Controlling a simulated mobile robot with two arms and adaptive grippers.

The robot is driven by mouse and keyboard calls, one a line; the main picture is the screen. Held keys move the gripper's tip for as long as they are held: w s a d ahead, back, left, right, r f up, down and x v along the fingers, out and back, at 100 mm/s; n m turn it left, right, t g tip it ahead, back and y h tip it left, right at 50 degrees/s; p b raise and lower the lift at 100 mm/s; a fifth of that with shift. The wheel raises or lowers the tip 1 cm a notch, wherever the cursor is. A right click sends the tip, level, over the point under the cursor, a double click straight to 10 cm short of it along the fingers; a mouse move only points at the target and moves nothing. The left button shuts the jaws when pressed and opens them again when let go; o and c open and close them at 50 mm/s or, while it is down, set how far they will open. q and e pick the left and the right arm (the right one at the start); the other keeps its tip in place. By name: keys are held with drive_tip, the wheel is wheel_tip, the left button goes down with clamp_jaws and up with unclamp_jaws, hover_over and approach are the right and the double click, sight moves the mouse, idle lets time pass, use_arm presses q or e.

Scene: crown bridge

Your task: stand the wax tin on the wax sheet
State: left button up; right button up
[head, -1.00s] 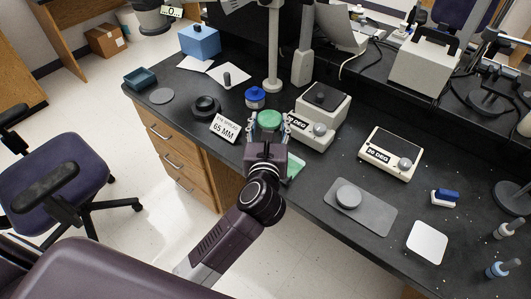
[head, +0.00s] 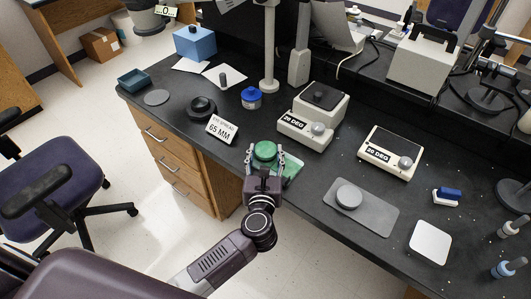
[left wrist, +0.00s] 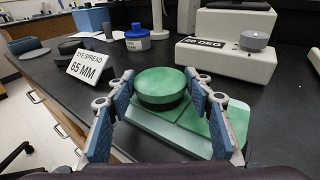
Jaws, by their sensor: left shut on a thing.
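The wax tin is a round, green-topped tin (head: 265,149) near the front edge of the bench; it also shows in the left wrist view (left wrist: 160,84). My left gripper (head: 265,154) is shut on it, with one finger on each side, and the tin looks upright. The wax sheet is a flat green sheet (head: 293,167), partly hidden under the tin and gripper. In the left wrist view the tin is over the sheet's far left part (left wrist: 185,132). I cannot tell whether its base touches the sheet. My right gripper is not in view.
A "65 MM" sign (head: 221,129) stands left of the tin. A "20 DEG" device (head: 305,128) stands behind and right. A blue-lidded jar (head: 251,98) is farther back. A grey mat (head: 375,217) with a round disc (head: 348,196) lies to the right.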

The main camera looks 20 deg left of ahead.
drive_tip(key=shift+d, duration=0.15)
use_arm(q)
drive_tip(key=shift+f, duration=0.2)
drive_tip(key=o, duration=1.2)
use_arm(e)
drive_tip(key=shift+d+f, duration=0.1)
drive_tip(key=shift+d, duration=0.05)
use_arm(q)
drive_tip(key=shift+r, duration=0.15)
drive_tip(key=shift+s+d+r, duration=0.1)
drive_tip(key=shift+s, duration=0.1)
drive_tip(key=p+v, duration=0.1)
drive_tip(key=v, duration=1)
drive_tip(key=shift+s, duration=0.35)
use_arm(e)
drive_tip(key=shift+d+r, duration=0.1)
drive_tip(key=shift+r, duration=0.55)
